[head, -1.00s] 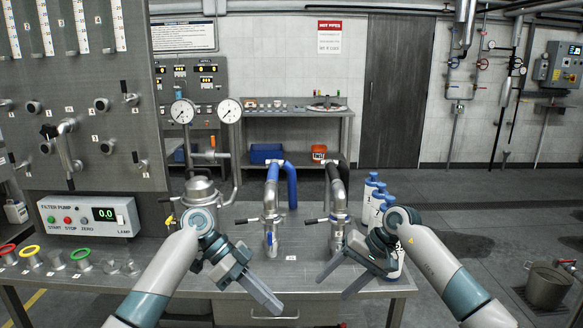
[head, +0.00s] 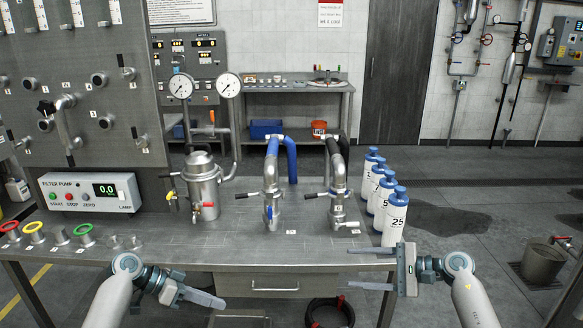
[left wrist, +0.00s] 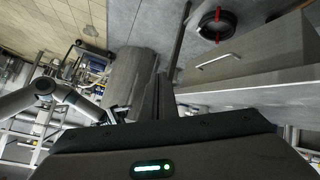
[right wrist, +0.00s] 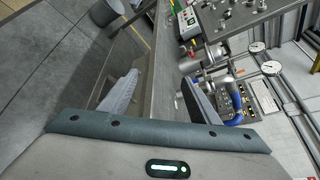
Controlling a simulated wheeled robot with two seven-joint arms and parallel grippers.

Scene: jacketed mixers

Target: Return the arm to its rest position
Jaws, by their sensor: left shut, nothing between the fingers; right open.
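My left gripper (head: 205,298) is low in front of the workbench (head: 230,255), at the left of the head view. It is shut and empty. Its fingers (left wrist: 157,100) also show in the left wrist view. My right gripper (head: 372,268) is at the bench's front right corner in the head view. It is open, with its two fingers apart and pointing left, and nothing between them. Its fingers show at either side in the right wrist view (right wrist: 158,98). Neither gripper holds anything.
A steel vessel (head: 203,190) with two gauges, a blue-hosed pipe (head: 271,195) and a black-hosed pipe (head: 338,195) stand on the bench. Several white, blue-capped bottles (head: 394,222) line its right edge. A bucket (head: 543,262) stands on the floor at right.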

